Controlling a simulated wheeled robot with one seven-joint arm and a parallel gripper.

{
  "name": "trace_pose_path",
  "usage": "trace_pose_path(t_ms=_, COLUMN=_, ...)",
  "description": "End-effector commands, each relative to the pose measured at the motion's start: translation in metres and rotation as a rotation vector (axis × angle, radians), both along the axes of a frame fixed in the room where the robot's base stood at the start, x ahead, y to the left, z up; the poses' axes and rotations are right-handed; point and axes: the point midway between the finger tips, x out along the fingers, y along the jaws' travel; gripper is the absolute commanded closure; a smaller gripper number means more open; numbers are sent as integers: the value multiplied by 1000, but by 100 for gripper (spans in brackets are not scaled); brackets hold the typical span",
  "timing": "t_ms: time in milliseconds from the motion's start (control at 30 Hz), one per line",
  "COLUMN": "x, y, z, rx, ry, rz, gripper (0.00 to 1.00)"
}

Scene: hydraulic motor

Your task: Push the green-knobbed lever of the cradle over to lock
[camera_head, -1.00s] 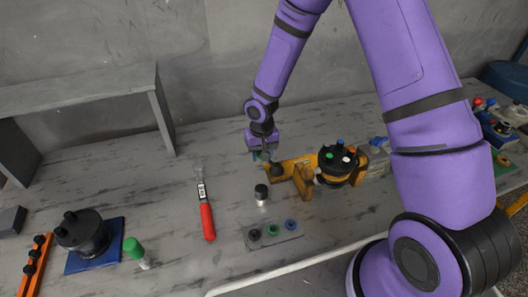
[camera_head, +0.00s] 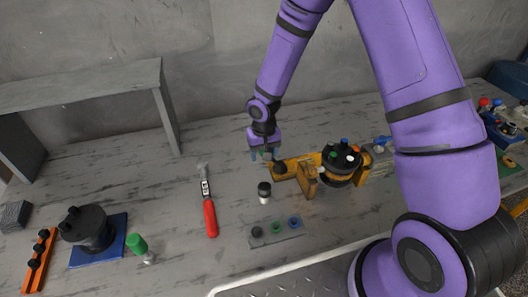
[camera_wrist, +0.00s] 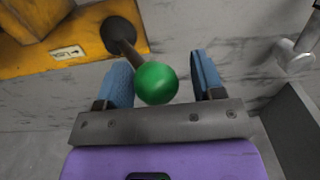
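The green knob (camera_wrist: 156,83) of the lever shows in the wrist view between the two blue-padded fingers of my gripper (camera_wrist: 163,80). The fingers stand apart, with a gap on the right side; the knob is close to the left finger, and I cannot tell if they touch. The lever's dark shaft (camera_wrist: 133,53) runs to a round black pivot on the yellow cradle (camera_wrist: 35,60), next to a label with an arrow. In the head view my gripper (camera_head: 265,154) is at the left end of the cradle (camera_head: 306,181), which holds a black round motor (camera_head: 341,160).
A black-capped cylinder (camera_head: 264,191) and a plate with three coloured rings (camera_head: 276,231) stand in front of the cradle. A red-handled tool (camera_head: 210,217) lies left of them. A black housing on a blue mat (camera_head: 124,232) is at far left. A grey shelf (camera_head: 85,85) stands behind.

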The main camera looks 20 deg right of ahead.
Motion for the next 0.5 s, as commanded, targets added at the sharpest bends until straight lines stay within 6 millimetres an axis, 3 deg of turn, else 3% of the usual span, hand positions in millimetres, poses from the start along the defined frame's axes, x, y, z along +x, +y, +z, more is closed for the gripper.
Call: trace_pose_path(t_ms=500, x=2, y=-1, z=25, rx=-1, ry=-4, rz=-2, gripper=38)
